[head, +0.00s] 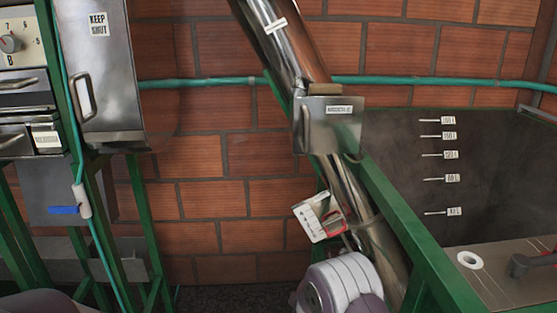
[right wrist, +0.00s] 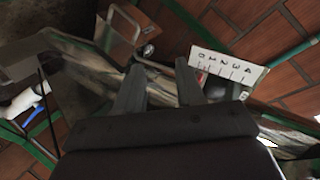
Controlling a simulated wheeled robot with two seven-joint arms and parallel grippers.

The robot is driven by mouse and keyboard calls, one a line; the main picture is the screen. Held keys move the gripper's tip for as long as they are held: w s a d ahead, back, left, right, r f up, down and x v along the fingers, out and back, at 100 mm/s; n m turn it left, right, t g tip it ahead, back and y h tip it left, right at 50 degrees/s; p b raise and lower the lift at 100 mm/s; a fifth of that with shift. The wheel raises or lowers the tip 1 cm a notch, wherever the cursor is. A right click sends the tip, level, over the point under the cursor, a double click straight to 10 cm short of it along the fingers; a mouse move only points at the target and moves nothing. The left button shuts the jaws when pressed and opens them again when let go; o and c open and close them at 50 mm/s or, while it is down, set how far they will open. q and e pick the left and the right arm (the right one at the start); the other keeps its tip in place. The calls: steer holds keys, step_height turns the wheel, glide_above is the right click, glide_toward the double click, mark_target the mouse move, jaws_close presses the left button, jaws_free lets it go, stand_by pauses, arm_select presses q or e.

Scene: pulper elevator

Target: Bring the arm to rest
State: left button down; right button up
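My right gripper (right wrist: 161,68) is open in the right wrist view, its two dark fingers apart with nothing held between them. A white scale plate (right wrist: 228,67) with letters and tick marks lies just beyond the right finger, partly covered by it. In the head view a white plate with a red part (head: 320,217) sits against the shiny slanted tube (head: 352,195). My right arm (head: 342,284) shows below that plate; its gripper cannot be made out there. My left gripper is out of view.
A metal box (head: 328,123) is fixed on the tube. A green-framed grey tank (head: 450,185) with level labels stands at right. At left are a steel cabinet (head: 101,75), a knob panel (head: 18,43) and a blue-handled valve (head: 66,210). A brick wall (head: 200,200) stands behind.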

steer(key=s+a+f+n+g+y, duration=0.2)
steer(key=s+f+n+g+y, duration=0.15)
steer(key=s+n, duration=0.2)
steer(key=s+d+r+n+g, duration=0.2)
steer(key=s+g, duration=0.1)
steer(key=s, duration=0.5)
steer(key=s+d+r+n+g, duration=0.2)
steer(key=s+n+g, duration=0.1)
steer(key=s, duration=0.5)
steer(key=s+d+r+n+g, duration=0.1)
steer(key=s+r+n+g, duration=0.2)
steer(key=s, duration=0.4)
steer(key=s+d+r+m+p, duration=0.1)
steer(key=d+r+p, duration=0.2)
steer(key=r+p, duration=1)
step_height(320, 180, up, 4)
steer(key=shift+s+d+r+m+t, duration=0.15)
steer(key=shift+s+d+m+t, duration=0.05)
steer(key=shift+s+m+t, duration=0.15)
